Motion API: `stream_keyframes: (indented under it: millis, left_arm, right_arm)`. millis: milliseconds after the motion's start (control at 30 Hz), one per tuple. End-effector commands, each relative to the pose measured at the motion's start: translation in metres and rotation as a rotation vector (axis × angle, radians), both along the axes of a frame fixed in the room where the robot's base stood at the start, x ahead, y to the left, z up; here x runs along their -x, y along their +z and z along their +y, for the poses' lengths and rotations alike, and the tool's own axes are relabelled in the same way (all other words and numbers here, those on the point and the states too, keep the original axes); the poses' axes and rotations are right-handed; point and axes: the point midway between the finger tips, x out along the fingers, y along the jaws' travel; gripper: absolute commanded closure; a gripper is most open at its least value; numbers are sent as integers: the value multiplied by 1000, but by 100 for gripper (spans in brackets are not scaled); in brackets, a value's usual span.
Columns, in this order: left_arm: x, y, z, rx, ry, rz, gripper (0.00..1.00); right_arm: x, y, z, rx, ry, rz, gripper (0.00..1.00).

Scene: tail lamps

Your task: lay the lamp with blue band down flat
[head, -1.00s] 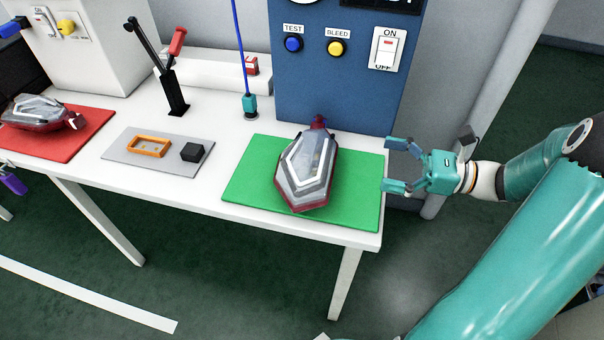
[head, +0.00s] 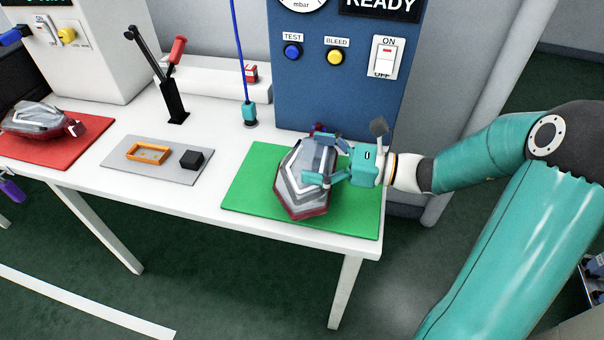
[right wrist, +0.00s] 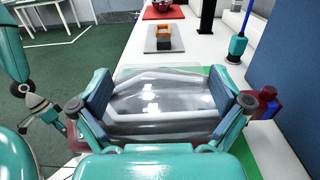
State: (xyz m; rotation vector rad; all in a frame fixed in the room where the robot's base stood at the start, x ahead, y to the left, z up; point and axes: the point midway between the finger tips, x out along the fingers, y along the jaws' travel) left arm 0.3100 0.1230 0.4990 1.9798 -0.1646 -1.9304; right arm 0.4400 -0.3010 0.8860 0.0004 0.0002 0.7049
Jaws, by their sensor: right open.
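A tail lamp (head: 296,190) with a clear grey lens and dark red housing rests on the green mat (head: 245,192), lens side up. A similar lamp (head: 42,118) lies on the red mat (head: 70,152) at the left; no blue band is clear there either.
A grey plate (head: 130,168) with an orange frame (head: 148,153) and a black block (head: 192,160) lies between the mats. A lever stand (head: 174,105) and a hanging blue cable with a teal plug (head: 249,113) are behind. A blue panel (head: 330,95) stands behind the green mat.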

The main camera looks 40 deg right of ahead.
Motion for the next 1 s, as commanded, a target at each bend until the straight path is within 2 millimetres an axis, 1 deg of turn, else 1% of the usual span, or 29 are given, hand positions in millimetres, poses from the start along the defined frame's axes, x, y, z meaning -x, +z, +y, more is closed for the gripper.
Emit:
stream_keyframes:
  millis: [33, 100, 333, 367, 600, 667, 700, 1000]
  left_arm:
    - [0, 0, 0, 0, 0, 0, 60]
    - [0, 0, 0, 0, 0, 0, 60]
    - [0, 0, 0, 0, 0, 0, 60]
    - [0, 0, 0, 0, 0, 0, 60]
    - [0, 0, 0, 0, 0, 0, 60]
    - [0, 0, 0, 0, 0, 0, 60]
    - [0, 0, 0, 0, 0, 0, 60]
    - [0, 2, 0, 0, 0, 0, 60]
  right_arm:
    - [-4, 0, 4, -1, 4, -1, 0]
    - [-7, 0, 7, -1, 1, 1, 0]
    - [-8, 0, 7, 1, -1, 1, 0]
    - [-8, 0, 7, 1, -1, 1, 3]
    - [-8, 0, 7, 1, 0, 1, 43]
    - [-8, 0, 7, 1, 0, 1, 53]
    - [-8, 0, 7, 0, 0, -1, 56]
    - [-8, 3, 7, 0, 1, -1, 56]
